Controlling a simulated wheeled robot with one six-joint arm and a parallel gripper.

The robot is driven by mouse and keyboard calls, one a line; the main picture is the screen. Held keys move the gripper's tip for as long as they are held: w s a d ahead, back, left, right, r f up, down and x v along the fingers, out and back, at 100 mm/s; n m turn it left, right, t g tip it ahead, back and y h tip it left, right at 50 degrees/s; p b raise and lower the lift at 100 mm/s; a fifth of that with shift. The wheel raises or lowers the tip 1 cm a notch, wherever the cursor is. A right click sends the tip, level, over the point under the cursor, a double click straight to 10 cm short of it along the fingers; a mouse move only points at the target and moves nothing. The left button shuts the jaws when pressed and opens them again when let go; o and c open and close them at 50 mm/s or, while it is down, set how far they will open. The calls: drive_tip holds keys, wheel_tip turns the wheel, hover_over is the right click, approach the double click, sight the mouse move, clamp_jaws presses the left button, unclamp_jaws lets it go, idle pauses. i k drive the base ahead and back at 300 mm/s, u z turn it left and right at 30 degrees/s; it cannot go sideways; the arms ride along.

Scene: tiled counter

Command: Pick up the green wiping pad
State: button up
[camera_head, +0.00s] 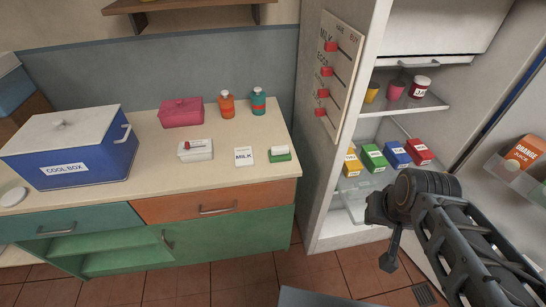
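A small green and white block (280,155), which looks like the green wiping pad, lies on the counter near its front right corner. Its white part is on top and its green part shows below. My gripper (389,262) hangs at the lower right, in front of the open fridge, pointing down. It is well to the right of the pad and apart from it. Its fingers are too small and dark to show whether they are open or shut.
A white MILK card (244,156) and a white box with a red top (195,150) lie left of the pad. Behind are a pink box (181,112), an orange bottle (227,106) and a teal bottle (258,102). A blue cool box (75,150) stands left. The fridge wall (341,130) borders the counter's right.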

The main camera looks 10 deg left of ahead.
sight(279, 154)
drive_tip(key=u, duration=0.5)
drive_tip(key=k, duration=1.2)
drive_tip(key=u, duration=1.3)
drive_tip(key=i, duration=1.6)
drive_tip(key=z, duration=0.75)
drive_tip(key=i, duration=0.65)
drive_tip(key=z, duration=0.55)
